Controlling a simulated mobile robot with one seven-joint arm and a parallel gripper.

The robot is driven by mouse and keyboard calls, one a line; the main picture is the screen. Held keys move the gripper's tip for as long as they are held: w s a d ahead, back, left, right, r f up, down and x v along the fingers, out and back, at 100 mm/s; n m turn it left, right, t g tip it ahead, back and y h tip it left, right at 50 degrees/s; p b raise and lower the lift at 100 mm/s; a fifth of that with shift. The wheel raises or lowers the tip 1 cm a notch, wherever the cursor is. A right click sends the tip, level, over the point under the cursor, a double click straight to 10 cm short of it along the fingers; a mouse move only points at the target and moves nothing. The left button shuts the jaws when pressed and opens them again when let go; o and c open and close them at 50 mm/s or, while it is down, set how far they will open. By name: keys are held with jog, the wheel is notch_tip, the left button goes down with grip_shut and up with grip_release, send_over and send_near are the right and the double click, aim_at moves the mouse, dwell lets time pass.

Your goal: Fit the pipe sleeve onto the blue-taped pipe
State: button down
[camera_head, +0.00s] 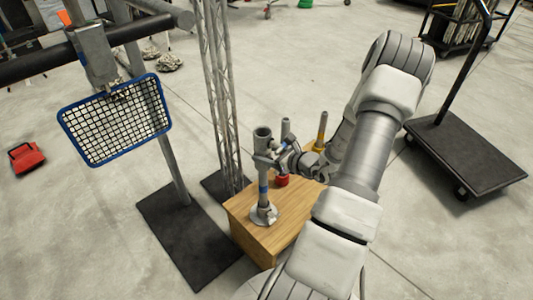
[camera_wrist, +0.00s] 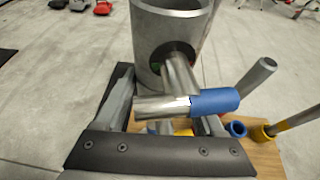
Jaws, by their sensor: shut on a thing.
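The pipe sleeve (camera_head: 262,138) is a short, wide grey tube, upright over the wooden box in the head view. It fills the top middle of the wrist view (camera_wrist: 150,45), with a shiny side handle that carries a blue grip (camera_wrist: 213,101). My gripper (camera_head: 277,153) is shut on the sleeve's handle. The blue-taped pipe (camera_head: 263,188) stands upright on a round grey base on the box, in line below the sleeve. I cannot tell whether the sleeve is around the pipe's top or just above it.
The wooden box (camera_head: 241,219) also bears a red-marked post (camera_head: 282,180) and a yellow-marked post (camera_head: 321,135) behind the sleeve. A truss (camera_head: 219,80) and a blue-rimmed grid panel (camera_head: 115,120) stand left. A black cart (camera_head: 465,155) is at the right.

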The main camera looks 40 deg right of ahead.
jog(key=shift+f, duration=0.2)
grip_release()
jog(key=p+v, duration=0.3)
jog(key=v, duration=1.4)
jog(key=shift+s, duration=0.2)
jog(key=shift+d, duration=0.1)
